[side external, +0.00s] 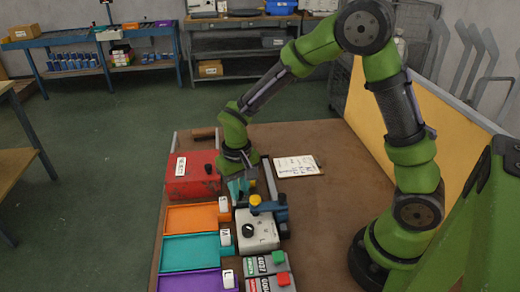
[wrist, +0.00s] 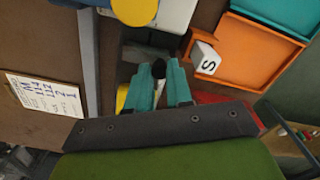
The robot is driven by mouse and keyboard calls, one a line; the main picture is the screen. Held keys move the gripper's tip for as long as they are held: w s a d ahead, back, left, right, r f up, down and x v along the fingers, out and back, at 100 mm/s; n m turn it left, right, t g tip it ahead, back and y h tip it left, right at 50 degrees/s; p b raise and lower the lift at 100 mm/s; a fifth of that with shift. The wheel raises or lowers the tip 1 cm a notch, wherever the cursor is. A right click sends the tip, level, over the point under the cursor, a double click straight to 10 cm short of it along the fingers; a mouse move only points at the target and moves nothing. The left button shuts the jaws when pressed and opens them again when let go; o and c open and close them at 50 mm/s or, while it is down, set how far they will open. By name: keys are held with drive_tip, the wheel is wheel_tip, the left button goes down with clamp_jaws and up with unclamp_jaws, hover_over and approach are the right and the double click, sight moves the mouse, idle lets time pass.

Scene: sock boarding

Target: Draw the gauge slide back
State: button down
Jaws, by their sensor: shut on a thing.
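The gauge is a bench unit with a white body (side external: 257,231), a yellow knob (side external: 255,199) and a long dark rail (side external: 270,178) running to the back. My gripper (side external: 238,188) is low over the bench, behind the white body and left of the rail. In the wrist view my gripper's teal fingers (wrist: 162,88) stand on both sides of a small black-topped knob (wrist: 158,68), apparently the slide's handle, and are shut on it. The knob's lower part is hidden by the fingers. The yellow knob (wrist: 134,10) and the white body (wrist: 176,12) show just beyond.
A red box (side external: 192,176) stands left of my gripper. Orange (side external: 190,217), teal (side external: 190,252) and purple (side external: 195,282) trays line the left edge, with white lettered blocks beside them. A clipboard (side external: 298,166) lies right of the rail. The bench's right side is clear.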

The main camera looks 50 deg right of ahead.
drive_tip(key=c, duration=1)
unclamp_jaws()
wheel_tip(320, 180, up, 17)
drive_tip(key=s+r+t, duration=0.1)
drive_tip(key=s+t, duration=0.1)
drive_tip(key=s, duration=0.2)
drive_tip(key=s+d+r+t+y, duration=0.1)
drive_tip(key=s+t, duration=0.1)
drive_tip(key=s, duration=0.3)
drive_tip(key=s+d+r+t+y, duration=0.1)
drive_tip(key=s+t, duration=0.2)
drive_tip(key=s, duration=0.2)
